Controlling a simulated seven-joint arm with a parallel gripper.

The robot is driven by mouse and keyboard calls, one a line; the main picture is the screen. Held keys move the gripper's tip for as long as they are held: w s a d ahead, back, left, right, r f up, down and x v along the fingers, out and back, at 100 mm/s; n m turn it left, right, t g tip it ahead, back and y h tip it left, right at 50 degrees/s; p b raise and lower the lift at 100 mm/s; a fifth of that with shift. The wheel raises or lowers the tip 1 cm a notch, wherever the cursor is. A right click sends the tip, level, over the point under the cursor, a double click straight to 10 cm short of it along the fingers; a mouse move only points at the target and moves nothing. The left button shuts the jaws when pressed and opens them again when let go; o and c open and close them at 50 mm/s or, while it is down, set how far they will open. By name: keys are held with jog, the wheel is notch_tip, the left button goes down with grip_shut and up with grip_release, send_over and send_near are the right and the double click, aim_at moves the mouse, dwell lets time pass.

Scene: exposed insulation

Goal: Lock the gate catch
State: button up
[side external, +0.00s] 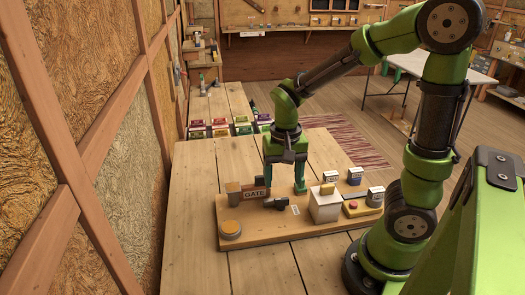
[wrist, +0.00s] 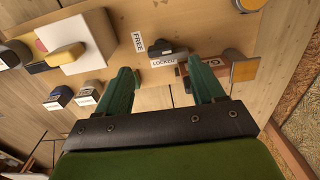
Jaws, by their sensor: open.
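The gate catch is a small dark piece (side external: 276,203) on a wooden board (side external: 270,225), to the right of the post with the GATE sign (side external: 254,195). In the wrist view the dark catch (wrist: 168,49) lies beside a white LOCKED label (wrist: 163,62), with a FREE label (wrist: 138,42) to its left. The gate bar (wrist: 218,72) and an orange-topped post (wrist: 244,71) are to the right. My gripper (side external: 284,186) points down behind the catch, its green fingers apart and empty. In the wrist view its fingertips (wrist: 161,68) straddle the LOCKED label. I cannot tell whether they touch anything.
A pale box with a yellow-topped lever (side external: 326,203) stands right of the catch. A red button on a yellow base (side external: 354,207) and small labelled blocks (side external: 355,176) are farther right.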

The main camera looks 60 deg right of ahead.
notch_tip(320, 180, up, 10)
dwell(0.3)
jog(key=s+a+r+n+t+y, duration=0.2)
jog(key=s+a+n+t, duration=0.2)
jog(key=a+t, duration=0.3)
jog(key=shift+s+a+r+n, duration=0.15)
jog(key=shift+s+r+n, duration=0.1)
jog(key=shift+r+n, duration=0.25)
jog(key=shift+f, duration=0.1)
dwell(0.6)
